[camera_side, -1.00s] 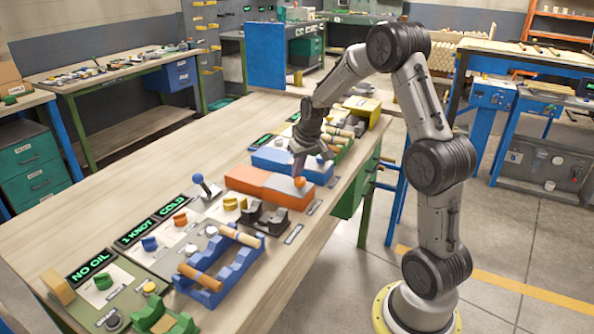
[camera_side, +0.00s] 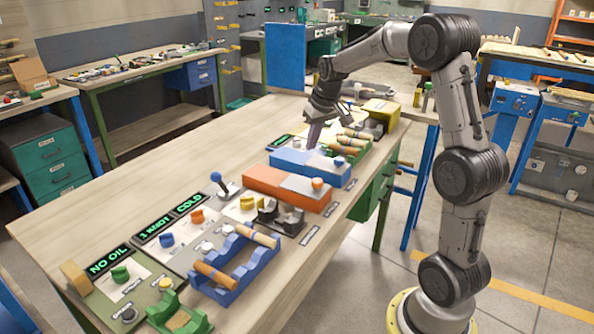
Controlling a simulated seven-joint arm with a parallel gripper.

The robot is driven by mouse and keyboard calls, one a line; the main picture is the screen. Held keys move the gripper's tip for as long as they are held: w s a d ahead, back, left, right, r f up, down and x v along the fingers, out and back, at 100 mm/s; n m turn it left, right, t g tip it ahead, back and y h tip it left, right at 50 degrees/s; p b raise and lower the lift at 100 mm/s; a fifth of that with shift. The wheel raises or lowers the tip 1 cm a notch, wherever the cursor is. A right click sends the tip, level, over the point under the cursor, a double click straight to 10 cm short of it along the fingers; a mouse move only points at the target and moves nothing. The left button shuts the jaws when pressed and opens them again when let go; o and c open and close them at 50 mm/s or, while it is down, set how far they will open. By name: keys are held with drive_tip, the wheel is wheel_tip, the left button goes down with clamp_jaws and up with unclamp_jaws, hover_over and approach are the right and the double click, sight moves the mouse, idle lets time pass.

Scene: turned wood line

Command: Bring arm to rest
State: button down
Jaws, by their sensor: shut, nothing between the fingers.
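My gripper (camera_side: 314,136) hangs from my raised arm over the far half of the bench. Its fingers point down and are shut with nothing between them. The orange box (camera_side: 278,188), with a grey plate and an orange knob, stands just nearer than the blue box.
The wooden bench (camera_side: 150,165) holds a blue rack (camera_side: 238,268) with turned sticks, a dark cradle (camera_side: 281,215), a blue-knobbed lever (camera_side: 217,178), a yellow box (camera_side: 381,110) and lit green signs. The bench's left side is clear.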

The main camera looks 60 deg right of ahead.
drive_tip(key=s+a+r+n+t, duration=0.1)
drive_tip(key=s+a+r+n, duration=0.15)
drive_tip(key=a+r, duration=0.45)
drive_tip(key=s+a+r+n+t, duration=0.15)
drive_tip(key=s+a+r, duration=0.25)
drive_tip(key=a, duration=0.5)
drive_tip(key=s+a+n+y, duration=0.1)
drive_tip(key=s+a, duration=0.6)
drive_tip(key=s, duration=0.3)
drive_tip(key=s+a+f, duration=0.1)
drive_tip(key=s+f, duration=0.6)
drive_tip(key=shift+s+a+f+y, duration=0.25)
drive_tip(key=shift+s+f+y, duration=0.1)
drive_tip(key=shift+s+y, duration=0.05)
drive_tip(key=shift+g, duration=0.25)
